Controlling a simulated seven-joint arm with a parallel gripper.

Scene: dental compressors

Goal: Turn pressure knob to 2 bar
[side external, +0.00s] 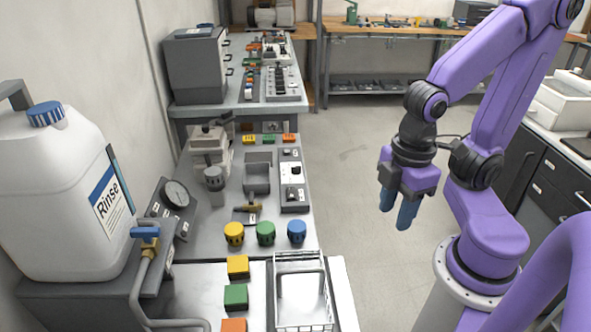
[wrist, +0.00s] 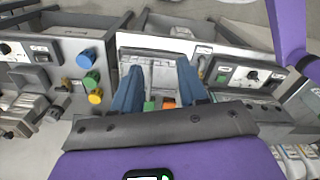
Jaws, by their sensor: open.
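My gripper (side external: 397,212) hangs over open floor to the right of the bench, blue fingers pointing down, apart from everything. In the wrist view its two fingers (wrist: 158,85) stand apart with nothing held. A small panel with a dark dial (side external: 293,170) and a lower dark knob (side external: 292,193) sits on the bench's right side. Yellow (side external: 234,233), green (side external: 265,232) and blue (side external: 297,231) knobs line the bench's front edge. A round gauge (side external: 176,193) stands at the left. Labels and scale are too small to read, so I cannot tell which is the pressure knob.
A white Rinse canister (side external: 62,195) with a blue-handled tap (side external: 145,233) stands at the left. A wire rack (side external: 301,262) and coloured blocks (side external: 237,267) are at the front. A grey tray (side external: 257,178) sits mid-bench. The floor between bench and arm is clear.

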